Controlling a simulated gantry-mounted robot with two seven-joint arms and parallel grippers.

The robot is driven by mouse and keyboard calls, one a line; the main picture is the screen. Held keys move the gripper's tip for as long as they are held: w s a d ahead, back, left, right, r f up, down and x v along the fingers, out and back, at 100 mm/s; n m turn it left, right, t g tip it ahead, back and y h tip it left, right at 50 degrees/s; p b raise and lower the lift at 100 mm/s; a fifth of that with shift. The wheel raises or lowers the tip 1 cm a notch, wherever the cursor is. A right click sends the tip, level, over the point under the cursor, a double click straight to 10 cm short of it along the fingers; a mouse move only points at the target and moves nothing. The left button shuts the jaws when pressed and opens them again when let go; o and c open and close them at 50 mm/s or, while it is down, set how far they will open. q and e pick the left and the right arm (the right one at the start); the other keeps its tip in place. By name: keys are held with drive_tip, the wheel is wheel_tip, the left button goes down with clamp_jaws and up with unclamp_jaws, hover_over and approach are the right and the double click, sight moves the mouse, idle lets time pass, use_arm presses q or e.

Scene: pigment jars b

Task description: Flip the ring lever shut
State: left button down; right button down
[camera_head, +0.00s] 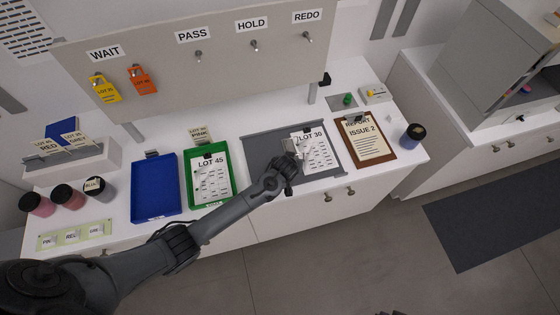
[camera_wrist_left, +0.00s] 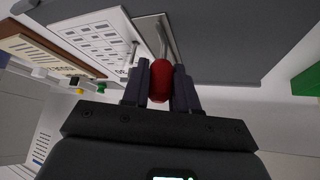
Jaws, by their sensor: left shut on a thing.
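A grey open binder (camera_head: 258,152) lies on the white bench, with a LOT 30 sheet (camera_head: 318,152) on its right part. A metal ring plate (camera_wrist_left: 146,30) shows in the left wrist view, with a bent metal lever (camera_wrist_left: 162,40) that ends in a red grip (camera_wrist_left: 160,82). My left gripper (camera_head: 287,165) is at the binder's middle, by the sheet's left edge. Its fingers (camera_wrist_left: 160,88) are shut on the red grip. In the head view, the hand hides most of the lever. My right gripper is not identifiable.
A green tray (camera_head: 226,199) with a LOT 45 sheet and a blue tray (camera_head: 155,190) stand left of the binder. A brown REPORT clipboard (camera_head: 388,151) and a dark-lidded jar (camera_head: 413,137) are to the right. A pegboard (camera_head: 180,70) with tags rises behind.

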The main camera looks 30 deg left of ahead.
use_arm(q)
drive_tip(key=shift+w+d, duration=0.1)
drive_tip(key=shift+f, duration=0.1)
idle(0.4)
drive_tip(key=c, duration=1.3)
unclamp_jaws()
drive_tip(key=shift+o, duration=0.5)
drive_tip(key=shift+d+r, duration=0.1)
drive_tip(key=shift+r, duration=0.3)
drive_tip(key=v, duration=1)
drive_tip(key=shift+d, duration=0.2)
